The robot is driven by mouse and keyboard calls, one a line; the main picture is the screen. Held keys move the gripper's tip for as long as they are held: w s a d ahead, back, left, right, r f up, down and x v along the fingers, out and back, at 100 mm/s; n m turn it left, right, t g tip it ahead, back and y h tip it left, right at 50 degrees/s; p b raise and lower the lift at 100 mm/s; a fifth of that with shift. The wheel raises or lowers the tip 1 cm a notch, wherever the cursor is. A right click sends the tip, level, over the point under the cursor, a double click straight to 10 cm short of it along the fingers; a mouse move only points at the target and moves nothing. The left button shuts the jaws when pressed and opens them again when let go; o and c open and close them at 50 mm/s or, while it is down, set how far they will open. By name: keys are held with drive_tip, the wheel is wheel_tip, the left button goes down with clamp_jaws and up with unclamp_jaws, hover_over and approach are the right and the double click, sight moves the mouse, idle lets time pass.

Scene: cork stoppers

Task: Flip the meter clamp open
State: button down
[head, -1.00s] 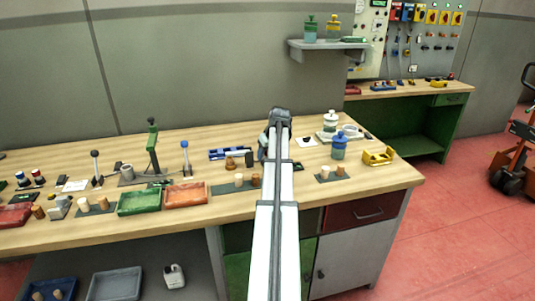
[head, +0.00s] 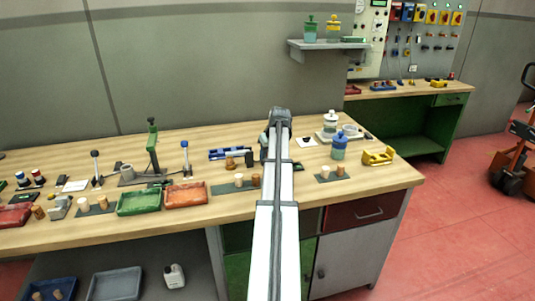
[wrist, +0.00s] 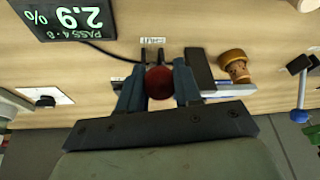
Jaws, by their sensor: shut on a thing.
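In the wrist view, my gripper (wrist: 160,86) has its two blue-grey fingers on either side of a dark red round knob (wrist: 160,80), shut on it. The knob appears to be the meter clamp's handle. Two dark prongs show just beyond it, below a small printed label (wrist: 152,42). The clamp's hinge and lower parts are hidden by the knob and fingers. In the head view, my arm hides the knob and most of the gripper.
Right of the fingers in the wrist view are a black block (wrist: 198,70), a blue-silver bar (wrist: 232,90) and a cork stopper (wrist: 238,70). A white card (wrist: 45,97) lies at left. In the head view, a blue-lidded jar (head: 339,148) and yellow holder (head: 378,156) stand right of my arm.

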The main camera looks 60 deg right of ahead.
drive_tip(key=shift+w+d+r+g+y, duration=0.6)
drive_tip(key=shift+w+d+g+y, duration=0.2)
drive_tip(key=shift+g, duration=0.1)
drive_tip(key=shift+w+d+r+g+y, duration=0.2)
drive_tip(key=shift+w+d+g+y, duration=0.15)
drive_tip(key=shift+g+y, duration=0.25)
drive_tip(key=shift+w+d+r+g+y, duration=0.15)
drive_tip(key=shift+w+d+g+y, duration=0.2)
drive_tip(key=shift+g+y, duration=0.25)
drive_tip(key=c, duration=0.8)
unclamp_jaws()
wheel_tip(320, 180, up, 7)
drive_tip(key=d, duration=0.1)
drive_tip(key=shift+d+r, duration=0.15)
drive_tip(key=shift+r, duration=0.05)
